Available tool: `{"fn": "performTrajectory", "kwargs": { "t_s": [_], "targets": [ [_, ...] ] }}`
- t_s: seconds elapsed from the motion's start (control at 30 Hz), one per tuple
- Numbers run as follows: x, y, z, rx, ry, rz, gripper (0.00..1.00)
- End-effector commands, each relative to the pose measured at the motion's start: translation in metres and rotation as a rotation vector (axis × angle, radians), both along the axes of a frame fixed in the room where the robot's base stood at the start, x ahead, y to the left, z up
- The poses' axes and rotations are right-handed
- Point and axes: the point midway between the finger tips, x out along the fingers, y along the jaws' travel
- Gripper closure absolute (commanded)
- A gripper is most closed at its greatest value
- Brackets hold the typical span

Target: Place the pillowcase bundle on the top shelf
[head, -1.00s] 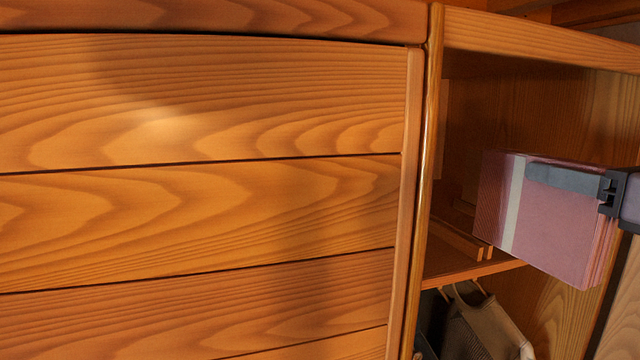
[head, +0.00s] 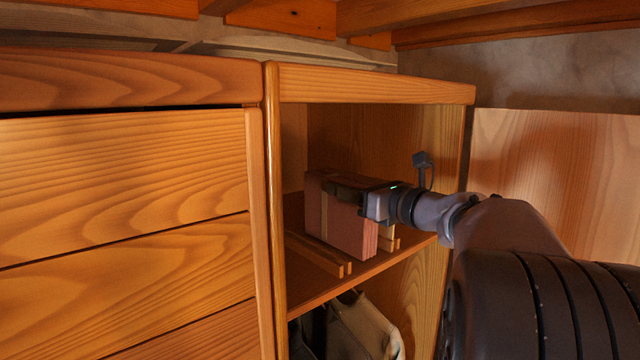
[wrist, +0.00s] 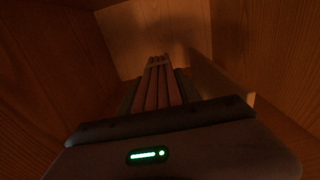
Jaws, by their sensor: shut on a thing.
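The pillowcase bundle (head: 340,232) is a pink folded block with a pale band. It stands upright inside the open cabinet at the top shelf (head: 312,292), between low wooden rails. I cannot tell whether its underside touches the shelf. My gripper (head: 346,188) comes in from the right and is shut on the upper part of the bundle. In the wrist view the bundle's reddish folds (wrist: 158,88) show between the dark fingers. The bundle's far side is hidden.
A wooden rail (head: 335,262) runs along the shelf left of the bundle, and another (head: 390,244) shows at its right. Clothes hang (head: 355,325) below the shelf. Free space lies above the bundle.

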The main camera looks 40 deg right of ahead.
Motion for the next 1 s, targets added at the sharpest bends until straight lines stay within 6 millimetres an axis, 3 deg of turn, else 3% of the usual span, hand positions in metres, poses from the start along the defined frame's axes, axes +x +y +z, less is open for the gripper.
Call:
{"fn": "performTrajectory", "kwargs": {
  "t_s": [0.37, 0.4, 0.5, 0.87, 1.0],
  "targets": [
    [-0.001, 0.000, -0.008, -0.002, -0.002, 0.000, 1.00],
    [-0.001, 0.000, -0.009, -0.001, -0.001, 0.000, 0.58],
    [-0.001, 0.000, -0.007, -0.001, -0.001, 0.000, 0.39],
    [-0.001, 0.000, -0.001, -0.002, -0.001, 0.000, 0.38],
    [-0.025, -0.003, -0.006, -0.004, -0.002, -0.004, 0.38]
  ]
}}
